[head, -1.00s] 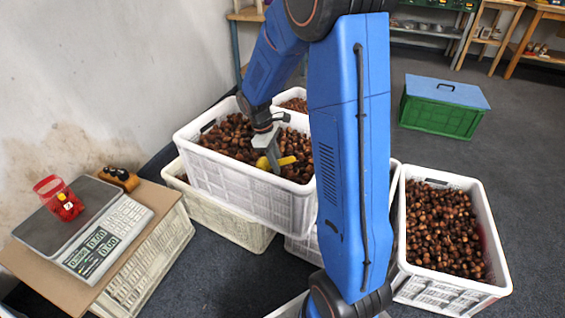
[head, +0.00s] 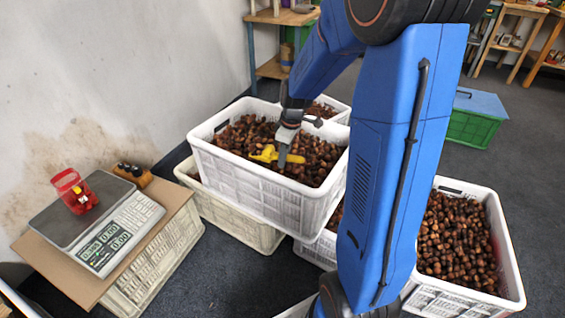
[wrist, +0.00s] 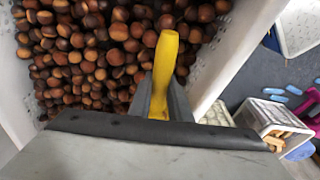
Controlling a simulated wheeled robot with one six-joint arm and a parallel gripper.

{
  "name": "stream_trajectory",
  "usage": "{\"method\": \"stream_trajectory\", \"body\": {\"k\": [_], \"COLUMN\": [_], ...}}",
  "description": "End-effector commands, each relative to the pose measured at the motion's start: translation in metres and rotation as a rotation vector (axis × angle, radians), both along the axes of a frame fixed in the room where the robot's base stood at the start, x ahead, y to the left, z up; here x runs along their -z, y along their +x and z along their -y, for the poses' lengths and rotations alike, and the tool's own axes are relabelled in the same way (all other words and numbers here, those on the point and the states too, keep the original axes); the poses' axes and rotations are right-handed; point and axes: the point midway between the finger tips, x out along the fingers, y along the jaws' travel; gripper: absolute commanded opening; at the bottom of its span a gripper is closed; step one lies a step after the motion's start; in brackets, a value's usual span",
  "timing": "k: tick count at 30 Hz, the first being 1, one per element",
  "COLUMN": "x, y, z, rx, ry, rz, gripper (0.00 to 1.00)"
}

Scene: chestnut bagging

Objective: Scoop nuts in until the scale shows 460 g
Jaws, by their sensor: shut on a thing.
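My gripper (head: 284,158) is shut on the yellow scoop (head: 265,153), over the upper white crate (head: 262,196) of chestnuts (head: 318,160). In the wrist view the yellow scoop handle (wrist: 165,62) stands up between the gripper fingers (wrist: 164,104), with chestnuts (wrist: 85,60) beyond it. The scoop's bowl is not clearly seen, so I cannot tell whether it holds nuts. A red net bag (head: 77,193) stands on the plate of the scale (head: 117,232) at the left. The scale's lit digits are too small to read surely.
The scale rests on a brown board (head: 183,197) over a pale crate. Another crate of chestnuts (head: 462,245) stands at the right, beyond my blue arm. A green box with a blue lid (head: 474,120) is on the floor behind.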

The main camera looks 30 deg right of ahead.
Motion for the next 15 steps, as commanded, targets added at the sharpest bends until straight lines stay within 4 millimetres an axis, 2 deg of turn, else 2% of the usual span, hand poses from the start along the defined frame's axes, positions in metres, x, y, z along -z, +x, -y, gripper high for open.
{"method": "stream_trajectory", "body": {"k": [9,15], "x": [-0.028,-0.041], "y": [-0.003,-0.005], "z": [0.004,0.005], "rx": [0.001,0.001], "ry": [0.028,0.042], "rz": [0.035,0.049], "gripper": [0.0,0.0]}}
